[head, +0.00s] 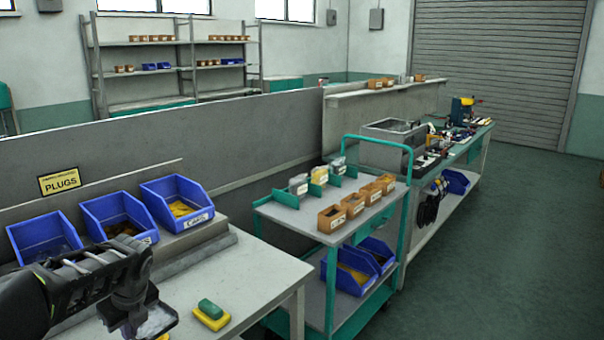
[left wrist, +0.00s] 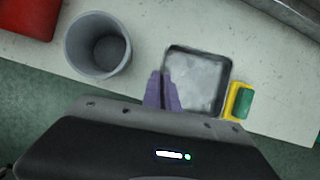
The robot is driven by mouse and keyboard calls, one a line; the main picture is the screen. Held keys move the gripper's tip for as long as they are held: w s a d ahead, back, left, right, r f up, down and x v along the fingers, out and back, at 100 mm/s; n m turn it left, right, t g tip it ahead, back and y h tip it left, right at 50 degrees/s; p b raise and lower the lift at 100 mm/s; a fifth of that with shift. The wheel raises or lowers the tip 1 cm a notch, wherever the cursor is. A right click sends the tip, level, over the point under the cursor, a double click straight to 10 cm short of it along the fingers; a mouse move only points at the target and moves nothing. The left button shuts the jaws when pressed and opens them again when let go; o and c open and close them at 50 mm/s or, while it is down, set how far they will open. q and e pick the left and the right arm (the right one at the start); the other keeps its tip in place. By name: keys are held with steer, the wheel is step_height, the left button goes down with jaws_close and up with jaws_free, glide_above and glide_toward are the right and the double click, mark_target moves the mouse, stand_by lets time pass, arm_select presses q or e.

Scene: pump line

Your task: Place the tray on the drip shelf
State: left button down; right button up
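The tray (left wrist: 205,72) is a square, shallow grey tray with a dark rim, over the pale bench top in the left wrist view. In the head view only a small pale part of it (head: 157,322) shows under my left gripper (head: 138,318). In the left wrist view the purple fingers of my left gripper (left wrist: 162,78) are close together on the tray's left wall, with the rim between them. I cannot tell whether the tray touches the bench. I cannot pick out a drip shelf for certain. My right gripper is not in view.
A green and yellow sponge (head: 211,314) lies just right of the tray. A grey cup (left wrist: 98,45) stands left of it in the left wrist view. Several blue bins (head: 177,202) line the bench's back. A teal trolley (head: 284,220) with small boxes stands to the right.

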arm_select(q)
steer(key=s+d+f+n+g, duration=0.1)
steer(key=d+f+n, duration=0.2)
steer(key=d, duration=0.4)
steer(key=s+d+f+n+g, duration=0.2)
steer(key=d+n, duration=0.3)
steer(key=d, duration=0.3)
steer(key=s+d+f+n+g, duration=0.2)
steer(key=d+f+n, duration=0.2)
steer(key=d, duration=0.4)
steer(key=shift+s+d+n, duration=0.15)
steer(key=shift+s+n, duration=0.1)
steer(key=shift+n, duration=0.25)
steer(key=n, duration=0.2)
steer(key=n+g+h, duration=0.1)
steer(key=n, duration=0.2)
steer(key=shift+h, duration=0.3)
stand_by(0.4)
